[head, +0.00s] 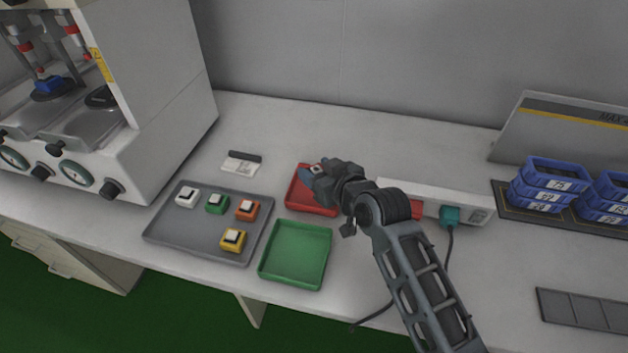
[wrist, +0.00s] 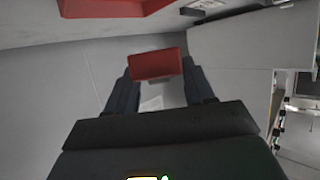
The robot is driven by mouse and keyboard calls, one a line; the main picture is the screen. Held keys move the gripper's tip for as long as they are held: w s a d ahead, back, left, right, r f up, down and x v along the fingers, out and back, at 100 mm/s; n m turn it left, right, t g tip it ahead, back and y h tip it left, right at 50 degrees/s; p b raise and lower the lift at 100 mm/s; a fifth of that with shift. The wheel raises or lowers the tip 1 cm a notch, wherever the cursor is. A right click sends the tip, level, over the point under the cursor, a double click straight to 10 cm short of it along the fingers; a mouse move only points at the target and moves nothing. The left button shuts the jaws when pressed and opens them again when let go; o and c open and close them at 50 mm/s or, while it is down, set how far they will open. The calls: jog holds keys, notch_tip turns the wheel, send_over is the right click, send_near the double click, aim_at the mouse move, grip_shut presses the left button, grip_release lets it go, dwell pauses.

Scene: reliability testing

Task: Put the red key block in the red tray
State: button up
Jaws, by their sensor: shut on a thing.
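My gripper (head: 313,173) is over the red tray (head: 298,197) in the head view and partly covers it. In the wrist view my gripper (wrist: 160,78) is shut on the red key block (wrist: 157,64), with one dark finger on each side of it. In the head view only a small part of the red key block (head: 318,168) shows at the fingertips. The red tray (wrist: 105,6) also shows at the top edge of the wrist view, apart from the block. The block appears held above the tray; the exact height is hard to tell.
A grey tray (head: 165,232) at left holds white, green, orange and yellow key blocks. A green tray (head: 295,255) lies in front of the red tray. A power strip (head: 470,208) with a teal plug is at right, blue bins (head: 553,185) farther right. A machine (head: 150,100) stands left.

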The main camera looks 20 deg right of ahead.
jog(key=shift+w+a+f, duration=0.2)
jog(key=shift+w+f, duration=0.2)
jog(key=shift+w, duration=0.1)
jog(key=shift+f, duration=1.95)
jog(key=shift+f, duration=0.1)
jog(key=shift+f+b, duration=0.35)
jog(key=shift+f, duration=0.15)
jog(key=o, duration=1.2)
jog(key=shift+c, duration=0.2)
